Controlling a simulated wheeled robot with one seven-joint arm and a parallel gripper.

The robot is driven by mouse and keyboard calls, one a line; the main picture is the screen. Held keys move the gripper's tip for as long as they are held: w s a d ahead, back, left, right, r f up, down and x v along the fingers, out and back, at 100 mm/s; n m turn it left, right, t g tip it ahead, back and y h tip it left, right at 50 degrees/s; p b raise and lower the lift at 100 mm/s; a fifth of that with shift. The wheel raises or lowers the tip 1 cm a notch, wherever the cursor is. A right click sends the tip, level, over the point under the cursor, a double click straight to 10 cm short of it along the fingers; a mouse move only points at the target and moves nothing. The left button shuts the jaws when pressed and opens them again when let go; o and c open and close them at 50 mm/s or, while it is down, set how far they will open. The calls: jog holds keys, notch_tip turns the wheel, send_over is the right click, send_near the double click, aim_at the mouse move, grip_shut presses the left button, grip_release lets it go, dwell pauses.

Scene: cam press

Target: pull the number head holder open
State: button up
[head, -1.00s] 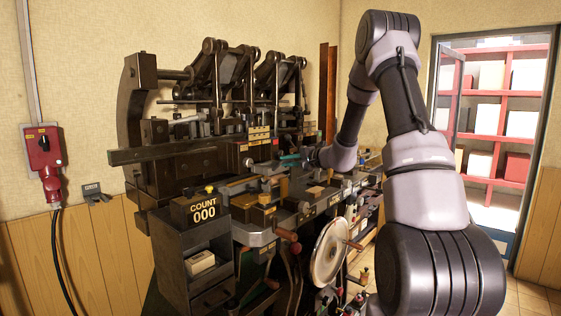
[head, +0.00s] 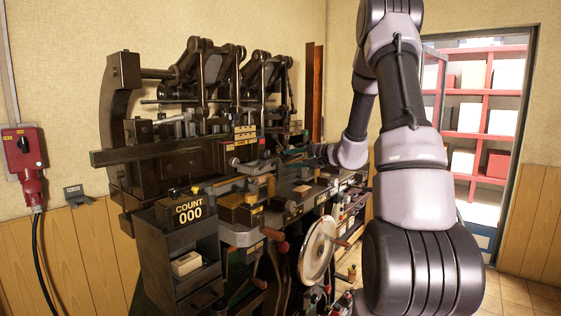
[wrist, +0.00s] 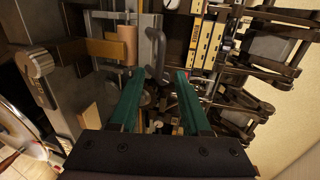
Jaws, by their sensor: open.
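My gripper (wrist: 156,78) is open, with two green fingers and nothing between the tips. In the wrist view, a grey bar handle (wrist: 158,52) on a grey metal plate lies just beyond the gap between the fingertips. This may be the number head holder, but I cannot tell for certain. Whether a finger touches the handle is not clear. In the head view, my gripper is small at the right part of the dark press (head: 165,168), and its fingers are hard to make out.
A grey cabinet with a COUNT 000 box (head: 187,211) stands at the press's front left. A pale handwheel (head: 317,250) sits low at the front. Yellow-faced blocks (wrist: 208,45) and dark linkages (wrist: 265,70) crowd the right of the wrist view. A doorway with red shelves (head: 485,120) is at right.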

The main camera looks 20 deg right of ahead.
jog(key=v, duration=0.2)
jog(key=shift+s+d+r, duration=0.1)
jog(key=shift+s+d, duration=0.05)
jog(key=shift+s, duration=0.05)
jog(key=s+a+r+n+g, duration=0.3)
jog(key=s+a+r+g, duration=0.1)
jog(key=s+a, duration=0.4)
jog(key=s+a+r+n+g, duration=0.3)
jog(key=s+a+r, duration=0.15)
jog(key=s, duration=0.55)
jog(key=s+d+r+h, duration=0.1)
jog(key=s+d+h, duration=0.1)
jog(key=s, duration=0.6)
jog(key=s+d+r+t+h, duration=0.1)
jog(key=s+d+r+h, duration=0.1)
jog(key=s+h, duration=0.3)
jog(key=s, duration=0.3)
jog(key=shift+s+n+t, duration=0.2)
jog(key=shift+n+t, duration=0.1)
jog(key=shift+n, duration=0.1)
